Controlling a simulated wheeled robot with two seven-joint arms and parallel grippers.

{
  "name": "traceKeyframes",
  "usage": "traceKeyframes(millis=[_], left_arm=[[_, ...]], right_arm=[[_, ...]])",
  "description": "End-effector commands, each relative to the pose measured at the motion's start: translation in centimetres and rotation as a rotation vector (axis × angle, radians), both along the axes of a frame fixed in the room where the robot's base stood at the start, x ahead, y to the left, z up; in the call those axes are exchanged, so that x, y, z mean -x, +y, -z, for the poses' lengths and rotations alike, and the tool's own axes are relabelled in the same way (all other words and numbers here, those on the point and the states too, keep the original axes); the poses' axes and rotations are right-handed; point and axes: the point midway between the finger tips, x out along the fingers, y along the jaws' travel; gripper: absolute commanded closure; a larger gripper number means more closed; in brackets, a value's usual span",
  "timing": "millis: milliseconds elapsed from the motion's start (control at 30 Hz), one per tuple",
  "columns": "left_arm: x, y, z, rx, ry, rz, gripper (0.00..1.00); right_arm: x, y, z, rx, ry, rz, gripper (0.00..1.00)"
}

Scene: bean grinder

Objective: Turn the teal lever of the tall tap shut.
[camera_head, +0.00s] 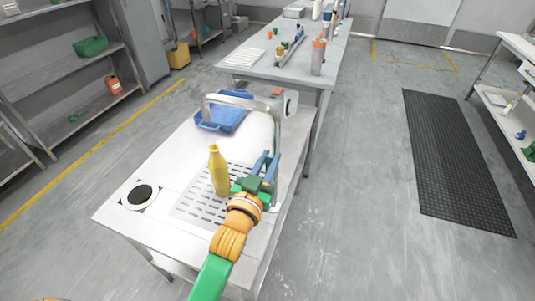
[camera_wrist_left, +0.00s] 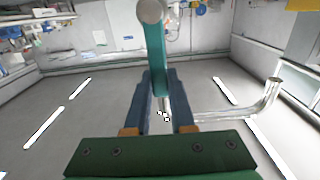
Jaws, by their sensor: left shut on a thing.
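The tall tap (camera_head: 240,101) is a silver arched pipe on the white sink counter, its post at the right and its spout over the left. In the left wrist view its teal lever (camera_wrist_left: 155,45) hangs from a pale round hub (camera_wrist_left: 151,11), and its lower end lies between my blue fingers. My left gripper (camera_head: 266,163), green with blue fingers, is shut on the lever beside the post. It also fills the lower middle of the left wrist view (camera_wrist_left: 160,85). In the head view the fingers cover much of the lever. My right gripper is not in view.
A yellow bottle (camera_head: 218,171) stands on the slotted drain (camera_head: 188,208), just left of my gripper. A blue tray (camera_head: 222,117) lies behind under the tap. The counter has a round hole (camera_head: 140,196) at the left. A second table (camera_head: 283,76) with bottles stands behind.

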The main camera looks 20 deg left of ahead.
Motion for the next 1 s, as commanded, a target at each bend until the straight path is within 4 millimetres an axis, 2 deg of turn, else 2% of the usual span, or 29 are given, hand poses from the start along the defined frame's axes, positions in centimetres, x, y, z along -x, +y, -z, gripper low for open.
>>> traceKeyframes(millis=[167, 200, 300, 633, 1000], left_arm=[[0.0, 0.0, 0.1, -0.001, -0.001, 0.001, 1.0], [0.0, 0.0, 0.1, 0.0, -0.001, 0.001, 0.7], [0.0, 0.0, 0.1, 0.0, -0.001, 0.001, 0.47], [0.4, 0.0, 0.1, 0.002, -0.002, 0.0, 0.47], [6.4, 0.2, 0.3, 0.001, 0.0, 0.001, 0.47]], right_arm=[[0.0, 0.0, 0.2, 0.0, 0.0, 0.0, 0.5], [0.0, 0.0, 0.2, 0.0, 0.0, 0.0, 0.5], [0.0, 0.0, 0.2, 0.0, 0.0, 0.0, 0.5], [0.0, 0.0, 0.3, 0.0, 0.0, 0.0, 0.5], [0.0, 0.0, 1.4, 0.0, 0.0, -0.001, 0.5]])
